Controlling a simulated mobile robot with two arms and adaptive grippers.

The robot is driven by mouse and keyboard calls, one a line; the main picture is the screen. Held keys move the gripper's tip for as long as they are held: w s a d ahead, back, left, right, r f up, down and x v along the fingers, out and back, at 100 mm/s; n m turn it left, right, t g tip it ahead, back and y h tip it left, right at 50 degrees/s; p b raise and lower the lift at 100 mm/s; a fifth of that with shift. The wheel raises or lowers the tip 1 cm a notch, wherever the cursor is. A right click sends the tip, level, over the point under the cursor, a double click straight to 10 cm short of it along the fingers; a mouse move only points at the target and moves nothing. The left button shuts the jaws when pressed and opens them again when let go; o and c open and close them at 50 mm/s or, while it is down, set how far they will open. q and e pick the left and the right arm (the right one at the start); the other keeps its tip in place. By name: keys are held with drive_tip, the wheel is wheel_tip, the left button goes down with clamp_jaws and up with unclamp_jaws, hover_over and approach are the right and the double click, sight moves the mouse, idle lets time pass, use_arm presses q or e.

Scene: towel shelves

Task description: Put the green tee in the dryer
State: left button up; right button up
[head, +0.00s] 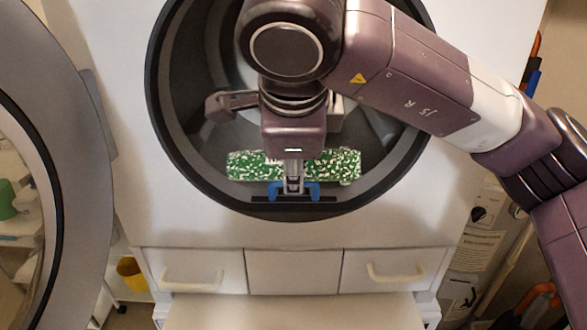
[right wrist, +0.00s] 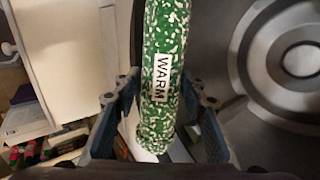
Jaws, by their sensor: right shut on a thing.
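The green tee (head: 335,167) is a folded green bundle with white speckles. It lies crosswise at the lower part of the round opening of the white dryer (head: 200,225). My right gripper (head: 293,190) reaches down in front of the opening and is shut on the tee near its middle. In the right wrist view the tee (right wrist: 165,35) stands between the two fingers, with a white label reading "WARM". The dryer's drum (right wrist: 290,80) shows to the right of it. My left gripper is in neither view.
The dryer's round door (head: 75,120) stands open at the left. Below the opening are drawers with pale handles (head: 192,280) and a pale flat surface (head: 290,312). A yellow container (head: 130,272) stands at lower left. Shelved items (right wrist: 30,150) show in the right wrist view.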

drive_tip(key=w+p, duration=0.8)
drive_tip(key=w, duration=1.1)
drive_tip(key=f+b, duration=0.2)
drive_tip(key=f, duration=0.1)
drive_tip(key=w+f+b, duration=0.1)
drive_tip(key=f+b, duration=0.1)
drive_tip(key=f, duration=0.1)
drive_tip(key=f+b, duration=0.2)
drive_tip(key=f, duration=0.2)
drive_tip(key=shift+w+b, duration=0.3)
drive_tip(key=shift+w, duration=0.1)
drive_tip(key=shift+w+f+b, duration=0.25)
drive_tip(key=shift+f+b, duration=0.45)
drive_tip(key=shift+f, duration=0.45)
drive_tip(key=o, duration=1.3)
